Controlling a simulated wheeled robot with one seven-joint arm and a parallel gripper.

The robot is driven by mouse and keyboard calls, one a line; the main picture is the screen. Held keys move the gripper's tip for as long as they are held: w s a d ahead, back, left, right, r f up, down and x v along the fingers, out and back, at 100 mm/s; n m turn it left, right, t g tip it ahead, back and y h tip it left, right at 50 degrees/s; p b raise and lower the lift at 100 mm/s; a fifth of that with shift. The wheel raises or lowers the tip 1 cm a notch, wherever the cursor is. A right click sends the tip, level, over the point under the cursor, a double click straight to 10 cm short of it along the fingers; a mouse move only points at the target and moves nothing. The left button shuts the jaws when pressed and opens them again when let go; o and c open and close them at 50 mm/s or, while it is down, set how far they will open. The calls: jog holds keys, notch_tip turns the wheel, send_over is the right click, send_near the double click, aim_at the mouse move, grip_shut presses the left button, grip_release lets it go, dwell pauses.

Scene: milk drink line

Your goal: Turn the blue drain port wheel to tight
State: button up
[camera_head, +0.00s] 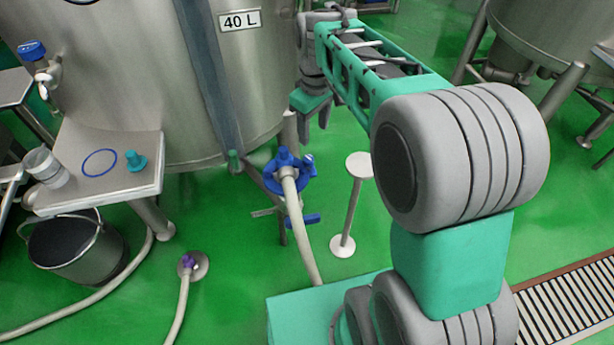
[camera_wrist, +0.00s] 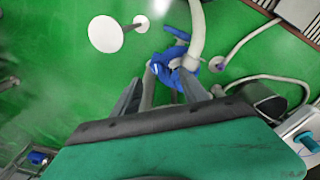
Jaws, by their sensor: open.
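The blue drain port wheel (camera_head: 284,158) sits below the tank's front, where a pale hose (camera_head: 297,225) meets the port. It also shows in the wrist view, as a blue lobed part (camera_wrist: 172,52) beyond the fingertips and partly overlapped by the hose. My gripper (camera_head: 314,120) is open and empty, above and slightly right of the wheel in the head view. In the wrist view my two fingers (camera_wrist: 159,80) point towards the wheel with a gap between them, and I see no contact. The wheel's tightness cannot be read.
A blue lever (camera_head: 303,220) is below the wheel. A white round-topped stand (camera_head: 359,166) is to its right. A metal shelf (camera_head: 120,185) with a cup, blue ring and teal fitting is at left, above a bucket (camera_head: 78,252). A floor drain grate (camera_head: 570,305) is at lower right.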

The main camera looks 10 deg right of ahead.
jog(key=n+b, duration=0.2)
jog(key=b, duration=0.1)
send_over(309, 158)
jog(key=shift+g, duration=0.4)
notch_tip(309, 158, down, 8)
jog(key=shift+a+f, duration=0.1)
jog(key=shift+f, duration=0.1)
notch_tip(309, 158, down, 7)
jog(key=shift+b, duration=0.45)
grip_shut()
